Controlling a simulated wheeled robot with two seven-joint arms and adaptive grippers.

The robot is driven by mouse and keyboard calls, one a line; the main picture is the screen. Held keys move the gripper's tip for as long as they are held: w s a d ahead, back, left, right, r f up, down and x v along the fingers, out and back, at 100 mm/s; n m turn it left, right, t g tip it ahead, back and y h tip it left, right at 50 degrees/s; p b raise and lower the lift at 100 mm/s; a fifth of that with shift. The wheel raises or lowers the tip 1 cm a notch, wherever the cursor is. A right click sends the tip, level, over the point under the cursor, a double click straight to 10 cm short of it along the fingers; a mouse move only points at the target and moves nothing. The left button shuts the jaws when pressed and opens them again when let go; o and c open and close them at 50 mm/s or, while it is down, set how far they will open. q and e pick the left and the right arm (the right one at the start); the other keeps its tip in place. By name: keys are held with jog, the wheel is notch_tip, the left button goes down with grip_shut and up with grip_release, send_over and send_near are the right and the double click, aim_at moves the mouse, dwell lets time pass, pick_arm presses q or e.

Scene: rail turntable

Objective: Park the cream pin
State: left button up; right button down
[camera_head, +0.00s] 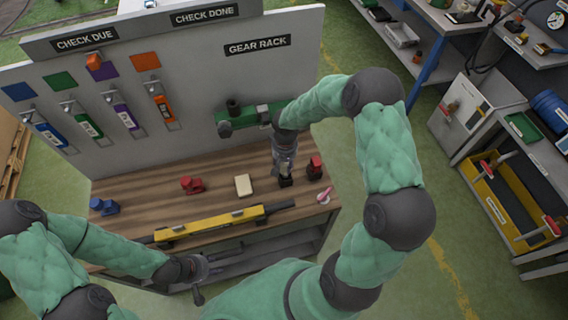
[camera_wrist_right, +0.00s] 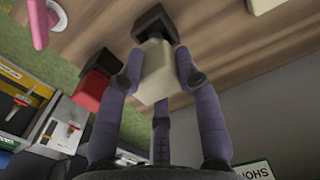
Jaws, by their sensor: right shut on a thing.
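The cream pin (camera_wrist_right: 154,72) is between the fingers of my right gripper (camera_wrist_right: 158,75), cream in its body with a dark block-shaped end (camera_wrist_right: 163,20) pointing at the wooden bench. In the head view my right gripper (camera_head: 284,168) points down at the bench, and the dark end (camera_head: 286,181) shows below it. I cannot tell whether that end touches the bench. My left gripper (camera_head: 203,272) is open and empty at the bench's front edge. A grey panel behind the bench bears "CHECK DUE" (camera_head: 85,40), "CHECK DONE" (camera_head: 204,15) and "GEAR RACK" (camera_head: 257,45) signs.
A cream block (camera_head: 243,185), red piece (camera_head: 192,185), blue piece (camera_head: 104,206), another red piece (camera_head: 315,167) and pink piece (camera_head: 324,196) are on the bench. A yellow level-like bar (camera_head: 210,222) lies along the front. A green fixture (camera_head: 241,121) is on the panel.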

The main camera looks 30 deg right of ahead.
aim_at(284, 170)
jog(key=shift+f+b, duration=1.7)
jog(key=shift+f, duration=0.3)
jog(key=c, duration=0.8)
grip_release()
notch_tip(284, 170, up, 12)
jog(key=shift+d, duration=0.15)
